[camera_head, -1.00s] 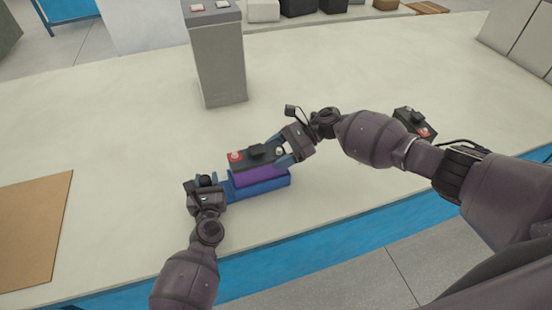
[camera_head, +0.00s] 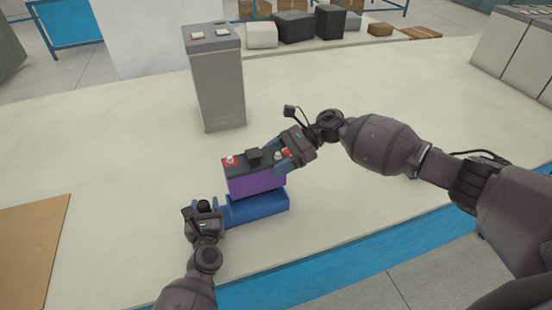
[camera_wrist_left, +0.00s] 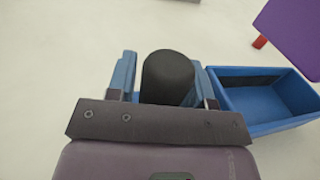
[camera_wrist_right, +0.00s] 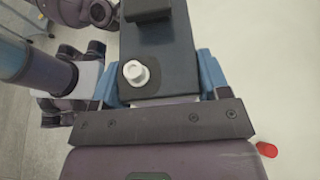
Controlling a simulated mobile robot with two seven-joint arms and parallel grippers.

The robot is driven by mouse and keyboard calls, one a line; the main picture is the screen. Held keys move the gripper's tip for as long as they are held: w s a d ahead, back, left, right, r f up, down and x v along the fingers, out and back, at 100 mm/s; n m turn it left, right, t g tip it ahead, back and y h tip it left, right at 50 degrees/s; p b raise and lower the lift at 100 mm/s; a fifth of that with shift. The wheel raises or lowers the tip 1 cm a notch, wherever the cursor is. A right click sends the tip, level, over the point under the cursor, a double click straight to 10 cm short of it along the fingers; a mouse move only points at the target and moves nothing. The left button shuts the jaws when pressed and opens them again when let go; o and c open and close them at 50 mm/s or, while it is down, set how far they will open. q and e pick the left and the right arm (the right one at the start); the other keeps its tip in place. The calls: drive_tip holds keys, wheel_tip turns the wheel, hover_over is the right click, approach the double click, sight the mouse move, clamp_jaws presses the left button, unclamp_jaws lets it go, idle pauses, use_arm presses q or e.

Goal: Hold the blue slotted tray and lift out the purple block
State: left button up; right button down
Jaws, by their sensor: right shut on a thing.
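The purple block (camera_head: 256,184) has a black top with terminals and looks like a battery. My right gripper (camera_head: 281,156) is shut on its right end and holds it raised above the blue tray (camera_head: 262,211). The right wrist view shows the black top (camera_wrist_right: 160,45) between the fingers. In the left wrist view the tray (camera_wrist_left: 264,127) is empty where visible, and the block (camera_wrist_left: 292,32) hangs above it. My left gripper (camera_head: 203,207) is at the tray's left end, its fingers open around a black upright knob (camera_wrist_left: 168,80), with a gap visible on the left side.
A grey pedestal box (camera_head: 217,85) stands behind the block. A brown board (camera_head: 30,240) lies at the left. Dark and grey boxes (camera_head: 298,25) line the back, and grey units (camera_head: 515,55) stand at the far right. The white tabletop between is largely clear.

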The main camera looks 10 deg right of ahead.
use_arm(q)
drive_tip(key=shift+o, duration=1.4)
use_arm(e)
drive_tip(key=shift+r, duration=0.15)
use_arm(q)
drive_tip(key=shift+s+a, duration=0.15)
drive_tip(key=shift+s, duration=1.85)
drive_tip(key=shift+s+a, duration=0.15)
drive_tip(key=shift+s, duration=1.8)
drive_tip(key=shift+s+a, duration=0.15)
drive_tip(key=shift+s, duration=1.85)
